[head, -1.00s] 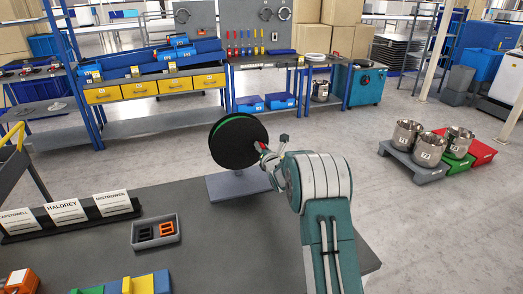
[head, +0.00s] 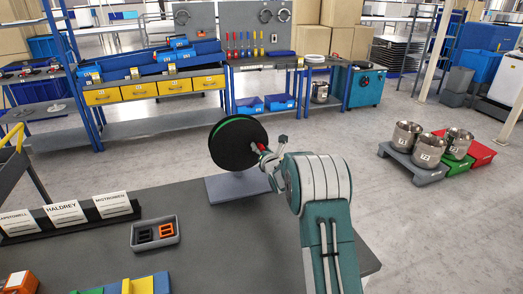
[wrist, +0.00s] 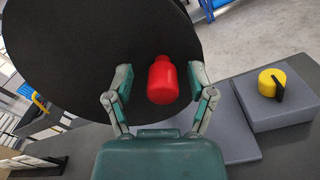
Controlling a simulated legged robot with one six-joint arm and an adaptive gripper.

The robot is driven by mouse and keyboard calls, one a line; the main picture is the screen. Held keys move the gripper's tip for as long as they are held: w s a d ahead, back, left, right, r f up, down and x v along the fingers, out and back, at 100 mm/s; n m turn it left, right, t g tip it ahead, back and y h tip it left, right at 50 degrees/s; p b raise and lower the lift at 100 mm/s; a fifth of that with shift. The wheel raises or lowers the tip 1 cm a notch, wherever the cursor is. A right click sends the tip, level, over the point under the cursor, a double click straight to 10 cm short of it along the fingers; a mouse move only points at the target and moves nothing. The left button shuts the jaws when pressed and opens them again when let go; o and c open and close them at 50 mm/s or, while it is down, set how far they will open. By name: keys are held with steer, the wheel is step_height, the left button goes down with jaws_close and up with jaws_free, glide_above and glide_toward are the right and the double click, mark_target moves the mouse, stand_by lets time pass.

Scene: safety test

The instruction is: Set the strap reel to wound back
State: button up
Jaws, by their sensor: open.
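The strap reel is a large black disc (head: 236,145) with a green band near its rim, standing on a grey base plate (head: 238,186) at the far edge of the bench. It fills much of the wrist view (wrist: 90,60). A red handle (wrist: 162,80) sticks out from the disc's face. My gripper (wrist: 160,88) is open, with one finger on each side of the red handle and a gap visible on both sides. In the head view my gripper (head: 268,158) is at the disc's right side, and my wrist partly hides the handle.
A yellow knob (wrist: 270,83) with a black pointer sits on a grey block (wrist: 265,110) right of the reel. On the bench are a small grey tray (head: 155,233), name cards (head: 65,212) and coloured blocks (head: 140,284). The middle of the bench is clear.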

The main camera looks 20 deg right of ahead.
steer(key=s, duration=1.2)
steer(key=s+a+r+m+g+h, duration=0.1)
steer(key=s+a+r+m+g, duration=0.2)
steer(key=s+r+m, duration=0.35)
steer(key=s+a+r+m+g+h, duration=0.1)
steer(key=s+a+r+m+g, duration=0.25)
steer(key=s+m, duration=0.6)
steer(key=s+a+m+g+y, duration=0.1)
steer(key=s+a+m+g, duration=0.2)
steer(key=s+m, duration=0.4)
steer(key=s+a+m+g+y, duration=0.1)
steer(key=s+a+m+g, duration=0.2)
steer(key=s, duration=1.4)
steer(key=m, duration=0.4)
steer(key=shift+a+f+m, duration=0.25)
steer(key=shift+a+m, duration=0.05)
steer(key=shift+m, duration=0.1)
